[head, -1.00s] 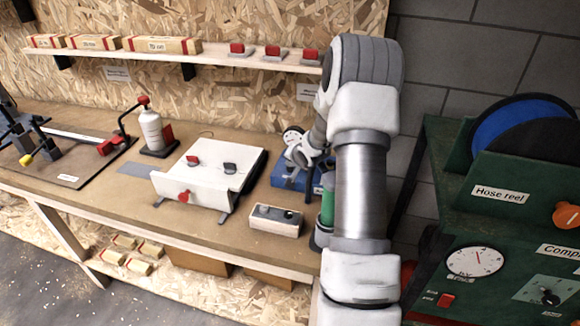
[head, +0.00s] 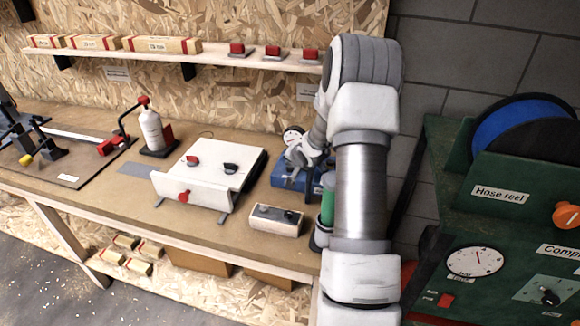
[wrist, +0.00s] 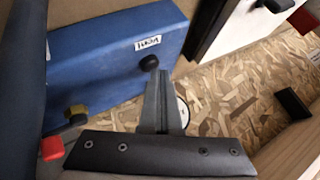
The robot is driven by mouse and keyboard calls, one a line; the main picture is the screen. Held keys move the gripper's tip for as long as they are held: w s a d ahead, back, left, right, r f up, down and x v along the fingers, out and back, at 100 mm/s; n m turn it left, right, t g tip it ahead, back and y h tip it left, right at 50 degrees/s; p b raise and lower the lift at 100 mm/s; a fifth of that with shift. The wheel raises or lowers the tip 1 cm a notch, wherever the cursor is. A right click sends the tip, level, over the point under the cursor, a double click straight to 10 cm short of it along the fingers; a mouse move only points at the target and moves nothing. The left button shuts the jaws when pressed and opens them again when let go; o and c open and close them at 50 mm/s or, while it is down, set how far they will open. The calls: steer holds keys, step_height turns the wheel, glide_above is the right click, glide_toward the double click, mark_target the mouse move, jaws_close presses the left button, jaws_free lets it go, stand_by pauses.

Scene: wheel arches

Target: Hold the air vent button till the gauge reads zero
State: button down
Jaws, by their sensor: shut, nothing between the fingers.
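My gripper (head: 299,157) is shut and empty, low over the blue box (head: 285,178) at the back right of the bench. In the wrist view the shut fingertips (wrist: 157,74) reach the black round button (wrist: 149,62) on the blue box (wrist: 105,65), beside a small upside-down label that seems to read "Vent". I cannot tell whether the button is pressed in. A small white gauge (head: 292,137) stands at the back of the box. In the wrist view it is mostly hidden behind the fingers, and its needle is too small to read.
A brass fitting (wrist: 76,113) and a red knob (wrist: 51,147) lie near the fingers. A white-topped router table (head: 210,170) and a small wooden box (head: 275,220) stand left of my arm. A green compressor cabinet (head: 500,235) with a larger gauge (head: 474,261) is at right.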

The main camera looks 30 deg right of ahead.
mark_target(291, 171)
steer(key=shift+r+p, duration=0.9)
steer(key=shift+r, duration=0.1)
step_height(291, 171, up, 4)
steer(key=p, duration=0.3)
steer(key=shift+p, duration=0.4)
steer(key=shift+r+p, duration=0.4)
